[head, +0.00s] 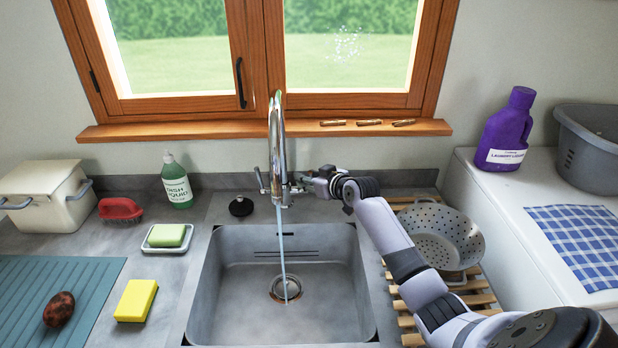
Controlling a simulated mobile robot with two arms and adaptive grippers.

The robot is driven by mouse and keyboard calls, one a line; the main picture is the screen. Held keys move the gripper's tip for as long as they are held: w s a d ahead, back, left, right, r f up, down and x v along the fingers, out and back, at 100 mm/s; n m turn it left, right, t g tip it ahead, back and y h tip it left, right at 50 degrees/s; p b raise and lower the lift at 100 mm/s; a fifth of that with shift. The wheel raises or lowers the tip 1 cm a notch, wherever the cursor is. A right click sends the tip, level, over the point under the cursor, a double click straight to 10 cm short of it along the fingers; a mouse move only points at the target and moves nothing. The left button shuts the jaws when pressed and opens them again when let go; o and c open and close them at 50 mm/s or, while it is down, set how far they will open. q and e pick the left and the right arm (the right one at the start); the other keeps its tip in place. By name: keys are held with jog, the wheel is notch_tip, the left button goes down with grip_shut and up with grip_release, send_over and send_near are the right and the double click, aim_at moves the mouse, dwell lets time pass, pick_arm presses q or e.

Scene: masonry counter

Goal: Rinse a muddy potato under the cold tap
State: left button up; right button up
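A brown, muddy-looking potato (59,309) lies on the blue-green ribbed mat (88,277) at the left. The chrome tap (277,140) stands behind the grey sink (226,290). A thin stream of water (283,255) runs from its spout to the drain (286,288). My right arm reaches in from the lower right, and my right gripper (305,184) is at the right side of the tap, by its handle. The fingertips are too small and overlapped to tell if they are open or shut. My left gripper is not in view.
A yellow sponge (136,300) lies between mat and sink. Behind are green soap on a dish (167,236), a red brush (121,210), dish liquid (177,182) and a black plug (241,206). A colander (441,235) sits on a wooden rack at the right. The sink basin is empty.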

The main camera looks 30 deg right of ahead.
grip_shut()
dwell(0.3)
dwell(0.6)
